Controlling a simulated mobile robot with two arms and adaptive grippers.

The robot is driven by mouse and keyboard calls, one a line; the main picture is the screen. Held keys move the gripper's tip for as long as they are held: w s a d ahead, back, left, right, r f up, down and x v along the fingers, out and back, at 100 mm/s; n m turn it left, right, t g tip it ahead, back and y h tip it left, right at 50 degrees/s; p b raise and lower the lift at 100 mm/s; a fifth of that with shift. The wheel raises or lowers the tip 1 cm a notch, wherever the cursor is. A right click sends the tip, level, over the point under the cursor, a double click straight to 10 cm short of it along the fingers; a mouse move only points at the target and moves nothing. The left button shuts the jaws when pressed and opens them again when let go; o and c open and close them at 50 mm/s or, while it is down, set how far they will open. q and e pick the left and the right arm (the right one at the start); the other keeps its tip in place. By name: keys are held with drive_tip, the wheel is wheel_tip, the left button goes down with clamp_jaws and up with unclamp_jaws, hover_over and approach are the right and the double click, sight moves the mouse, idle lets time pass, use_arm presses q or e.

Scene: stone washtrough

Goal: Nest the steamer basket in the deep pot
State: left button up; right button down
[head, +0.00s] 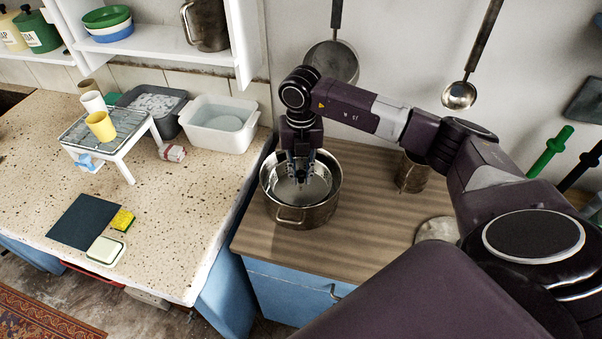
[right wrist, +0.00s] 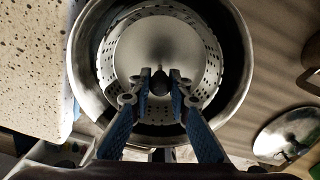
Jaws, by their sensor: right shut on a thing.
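The deep pot (head: 302,216) is a metal pot with side handles, standing on the wooden counter near its left edge. The steamer basket (head: 318,186) is a perforated metal basket inside the pot's rim; the right wrist view shows its holed floor and wall (right wrist: 140,50). The basket sits off-centre, with a dark gap at the right between it and the pot wall (right wrist: 240,85). My right gripper (head: 301,180) points down into the pot. In the right wrist view its fingers (right wrist: 160,84) are shut on the basket's dark central knob. The basket's underside is hidden. My left gripper is not in view.
A metal mug (head: 411,174) and a round lid (head: 437,231) are on the wooden counter right of the pot. A stone counter at left holds a white rack (head: 128,158), a white basin (head: 218,124) and a sponge (head: 122,220). Pans and ladles hang behind.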

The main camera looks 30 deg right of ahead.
drive_tip(key=shift+f, duration=0.2)
idle(0.5)
drive_tip(key=c, duration=1.7)
unclamp_jaws()
drive_tip(key=shift+c, duration=0.2)
drive_tip(key=shift+o, duration=0.6)
drive_tip(key=o, duration=0.4)
drive_tip(key=shift+r+p, duration=2.2)
drive_tip(key=shift+r, duration=1.35)
